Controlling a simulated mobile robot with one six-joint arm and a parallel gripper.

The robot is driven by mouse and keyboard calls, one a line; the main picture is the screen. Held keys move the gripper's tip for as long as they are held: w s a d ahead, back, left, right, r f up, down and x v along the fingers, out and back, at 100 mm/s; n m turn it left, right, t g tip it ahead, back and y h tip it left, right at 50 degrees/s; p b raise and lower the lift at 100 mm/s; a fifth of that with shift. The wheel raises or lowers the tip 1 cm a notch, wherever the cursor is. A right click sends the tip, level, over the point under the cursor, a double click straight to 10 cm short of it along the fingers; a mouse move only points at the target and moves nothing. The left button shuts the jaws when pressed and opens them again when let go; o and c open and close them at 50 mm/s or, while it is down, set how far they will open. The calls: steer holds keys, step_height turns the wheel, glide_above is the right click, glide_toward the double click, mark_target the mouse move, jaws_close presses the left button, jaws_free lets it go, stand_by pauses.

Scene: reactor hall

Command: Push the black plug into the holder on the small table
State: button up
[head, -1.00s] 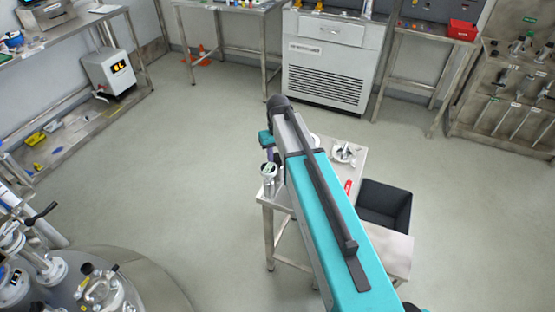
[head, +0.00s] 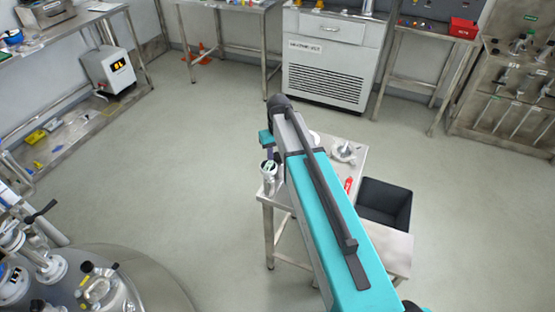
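The small table (head: 267,203) stands in the middle of the room, partly covered by my arm. No black plug can be made out.
A white and grey fitting (head: 343,154) and a red object (head: 348,185) are on the small table. A black bin (head: 384,205) stands to its right. A steel vessel (head: 130,285) is at the lower left. The floor left of the table is clear.

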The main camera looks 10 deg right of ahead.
steer(key=shift+f, duration=0.1)
steer(key=o, duration=1.2)
steer(key=shift+o, duration=0.2)
steer(key=shift+s+r+p, duration=0.1)
steer(key=shift+r+p, duration=1.9)
steer(key=shift+r, duration=1.5)
